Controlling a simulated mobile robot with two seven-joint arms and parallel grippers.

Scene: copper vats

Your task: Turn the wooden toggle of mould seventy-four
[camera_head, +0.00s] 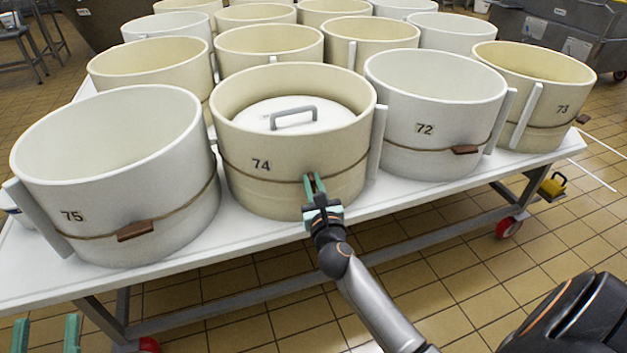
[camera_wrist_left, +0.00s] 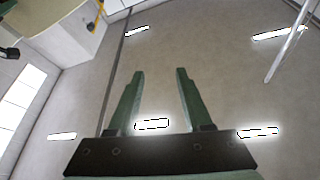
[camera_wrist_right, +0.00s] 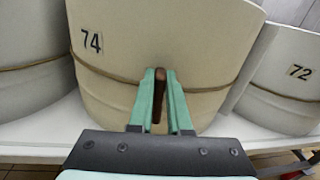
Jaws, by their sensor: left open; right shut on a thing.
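Mould seventy-four (camera_head: 290,155) is a cream round tub with a cord around it and a white lid with a grey handle (camera_head: 293,115) inside. Its number also shows in the right wrist view (camera_wrist_right: 92,42). My right gripper (camera_head: 314,184) is at the front of this mould, shut on the brown wooden toggle (camera_wrist_right: 159,100). The toggle stands roughly upright between the green fingers, and part of it is hidden by them. My left gripper (camera_head: 46,335) is at the bottom left of the head view, open and empty. In the left wrist view its fingers (camera_wrist_left: 160,90) are apart, facing the ceiling.
Mould 75 (camera_head: 120,185) stands to the left and mould 72 (camera_head: 430,115) to the right, each with a roughly level brown toggle. Mould 73 (camera_head: 530,90) is further right. More tubs stand behind on the white table (camera_head: 270,235). Floor in front is open.

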